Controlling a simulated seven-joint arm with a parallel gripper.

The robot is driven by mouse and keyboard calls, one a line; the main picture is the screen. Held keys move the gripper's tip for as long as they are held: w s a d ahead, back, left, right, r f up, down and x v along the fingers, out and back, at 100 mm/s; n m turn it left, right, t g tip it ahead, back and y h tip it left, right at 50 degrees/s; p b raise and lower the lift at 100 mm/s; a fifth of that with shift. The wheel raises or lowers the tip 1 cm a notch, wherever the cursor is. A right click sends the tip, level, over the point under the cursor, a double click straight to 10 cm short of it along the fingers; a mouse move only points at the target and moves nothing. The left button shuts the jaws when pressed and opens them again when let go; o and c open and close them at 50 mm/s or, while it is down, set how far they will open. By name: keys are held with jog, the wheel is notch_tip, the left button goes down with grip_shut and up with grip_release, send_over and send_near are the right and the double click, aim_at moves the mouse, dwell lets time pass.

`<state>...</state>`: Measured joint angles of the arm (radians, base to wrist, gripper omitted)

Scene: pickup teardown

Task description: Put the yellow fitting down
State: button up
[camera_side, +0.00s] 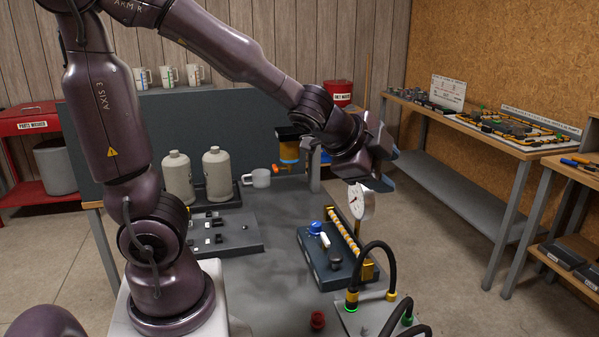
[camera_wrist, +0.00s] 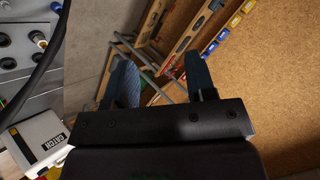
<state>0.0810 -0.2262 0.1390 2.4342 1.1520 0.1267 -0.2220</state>
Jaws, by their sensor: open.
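A yellow fitting (camera_side: 352,296) is on the end of a black hose (camera_side: 388,258) and stands upright on the grey plate (camera_side: 371,319) at the front. A green ring glows at its base. A smaller yellow piece (camera_side: 391,296) is at the plate's back right.
A red part (camera_side: 318,319) sits left of the plate. Pale jugs (camera_side: 217,174) stand at the bench's back left.

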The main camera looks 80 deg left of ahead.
jog(key=s+d+r+n+g+h, duration=0.1)
jog(key=s+d+n+g, duration=0.1)
jog(key=s+n, duration=0.2)
jog(key=s+d+r+n+g, duration=0.1)
jog(key=s+n, duration=0.4)
jog(key=s, duration=0.6)
jog(key=shift+d+r+g+h, duration=0.4)
jog(key=shift+d+g, duration=0.1)
jog(key=shift+g, duration=0.1)
